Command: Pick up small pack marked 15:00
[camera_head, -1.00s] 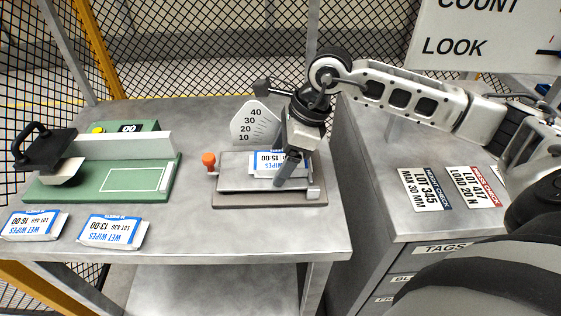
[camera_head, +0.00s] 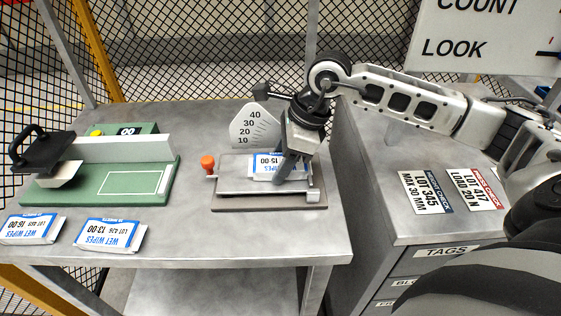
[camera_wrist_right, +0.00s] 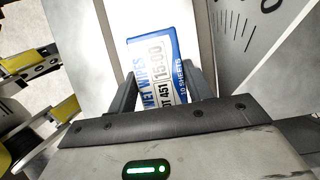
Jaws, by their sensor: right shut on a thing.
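The small wet wipes pack marked 15:00 (camera_head: 264,165) is white with a blue edge. It is at the grey plate of the small scale-like device (camera_head: 230,186) on the table. My right gripper (camera_head: 287,172) comes down over the pack's right part and is shut on it. In the right wrist view the pack (camera_wrist_right: 158,68) shows "15:00" and "10 sheets" between the two fingers of my right gripper (camera_wrist_right: 160,95). Whether the pack touches the plate is hard to tell. My left gripper is not in view.
Packs marked 16:00 (camera_head: 32,229) and 13:00 (camera_head: 108,235) lie at the table's front left. A green device with a black handle (camera_head: 110,180) stands behind them. A dial plate marked 10 to 40 (camera_head: 254,126) stands behind the pack. A cabinet with tags (camera_head: 420,225) is at the right.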

